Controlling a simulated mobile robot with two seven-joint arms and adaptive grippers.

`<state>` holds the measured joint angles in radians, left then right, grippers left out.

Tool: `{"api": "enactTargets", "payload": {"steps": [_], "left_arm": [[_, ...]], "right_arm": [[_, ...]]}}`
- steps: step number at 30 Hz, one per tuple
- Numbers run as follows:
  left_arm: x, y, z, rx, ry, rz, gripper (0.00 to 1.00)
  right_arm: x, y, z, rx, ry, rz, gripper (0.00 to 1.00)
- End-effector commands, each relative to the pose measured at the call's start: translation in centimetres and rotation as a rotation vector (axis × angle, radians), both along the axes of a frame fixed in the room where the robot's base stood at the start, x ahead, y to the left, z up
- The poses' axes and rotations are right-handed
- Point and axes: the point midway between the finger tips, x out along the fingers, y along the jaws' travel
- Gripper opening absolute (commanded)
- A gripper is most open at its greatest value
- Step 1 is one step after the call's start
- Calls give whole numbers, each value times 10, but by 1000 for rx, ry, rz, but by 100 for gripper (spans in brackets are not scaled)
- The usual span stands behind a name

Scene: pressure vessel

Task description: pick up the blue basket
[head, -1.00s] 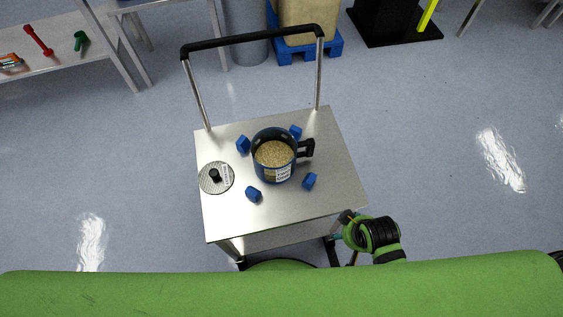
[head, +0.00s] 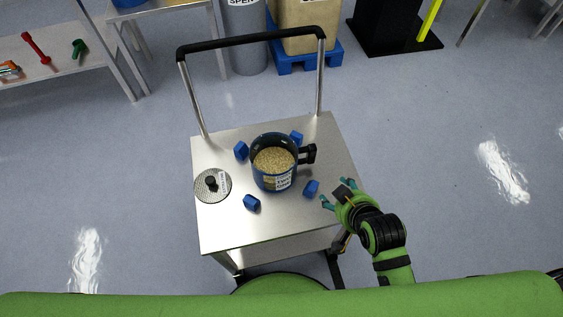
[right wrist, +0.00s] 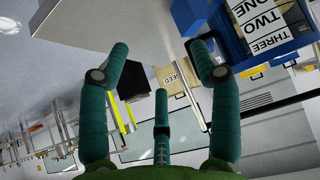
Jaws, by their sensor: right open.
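The blue basket (head: 262,180) is a round dark blue container with a black side handle (head: 308,154) and a white label. It stands upright on the metal cart top and holds tan grain (head: 274,160). My right gripper (head: 338,193) is open and empty at the cart's right edge, right of the basket and apart from it. In the right wrist view my right gripper's (right wrist: 160,60) fingers are spread with nothing between them. The basket's label (right wrist: 262,25) shows at the upper right there. My left gripper is not in view.
The cart top (head: 230,230) also bears several blue blocks, one (head: 311,188) between basket and gripper, and a round perforated lid (head: 213,185) at left. A tall black-topped push handle (head: 250,40) rises at the cart's far side. Open floor lies to the right.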

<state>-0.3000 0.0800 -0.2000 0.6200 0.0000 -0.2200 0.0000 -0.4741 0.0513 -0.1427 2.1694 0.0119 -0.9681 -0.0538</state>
Motion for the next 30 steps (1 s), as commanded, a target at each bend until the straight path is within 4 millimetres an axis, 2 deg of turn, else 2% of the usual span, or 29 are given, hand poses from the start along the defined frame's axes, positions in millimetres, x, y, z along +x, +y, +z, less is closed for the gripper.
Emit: {"api": "enactTargets", "payload": {"steps": [6, 9, 17, 30], "left_arm": [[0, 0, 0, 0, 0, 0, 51], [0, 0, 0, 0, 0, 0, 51], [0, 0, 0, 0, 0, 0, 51], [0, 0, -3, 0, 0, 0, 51]], "right_arm": [[51, 23, -2, 55, -240, 4, 63], [69, 31, 2, 74, -348, 2, 63], [90, 39, 6, 91, -447, -1, 63], [136, 46, -21, 91, -446, -1, 63]]}}
